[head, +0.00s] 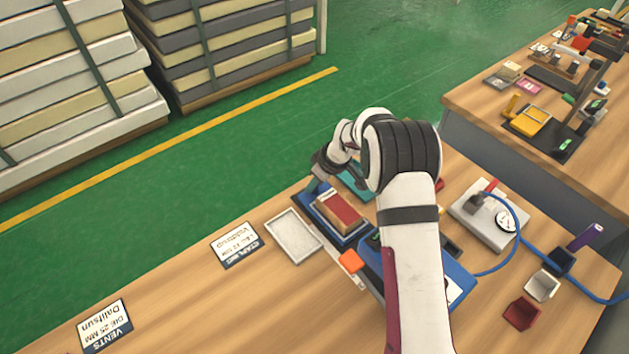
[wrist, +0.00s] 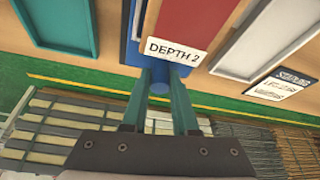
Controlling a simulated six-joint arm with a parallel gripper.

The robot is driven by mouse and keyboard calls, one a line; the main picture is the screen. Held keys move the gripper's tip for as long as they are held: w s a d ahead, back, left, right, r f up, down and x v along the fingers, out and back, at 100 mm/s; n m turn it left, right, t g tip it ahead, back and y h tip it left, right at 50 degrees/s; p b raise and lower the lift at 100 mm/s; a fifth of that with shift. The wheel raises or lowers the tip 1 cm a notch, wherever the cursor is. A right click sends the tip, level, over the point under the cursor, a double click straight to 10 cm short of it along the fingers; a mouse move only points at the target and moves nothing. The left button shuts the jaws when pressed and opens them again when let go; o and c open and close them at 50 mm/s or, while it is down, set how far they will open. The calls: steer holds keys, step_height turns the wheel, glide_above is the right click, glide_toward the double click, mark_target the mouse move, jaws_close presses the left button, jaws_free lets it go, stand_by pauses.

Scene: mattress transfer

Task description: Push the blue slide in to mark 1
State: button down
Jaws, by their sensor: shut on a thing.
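My gripper (wrist: 160,100) reaches down at the far edge of the bench, its two green fingers shut on the round blue knob of the blue slide (wrist: 159,87). In the head view my gripper (head: 319,174) is small and partly hidden by my wrist. The slide belongs to a blue fixture (head: 352,238) holding a block with a tan side and a dark red top (head: 339,210). A white label reading "DEPTH 2" (wrist: 172,52) lies at the block's end in the wrist view. I cannot make out mark 1 in either view.
A pale grey tray (head: 293,235) lies left of the fixture, and a teal tray (head: 355,182) lies right of it. An orange piece (head: 351,261) sits in front. A grey gauge unit (head: 490,215) with a blue hose stands right.

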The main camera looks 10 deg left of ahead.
mark_target(332, 200)
steer(key=s+d, duration=0.4)
steer(key=shift+s+d, duration=0.35)
steer(key=c, duration=0.7)
jaws_free()
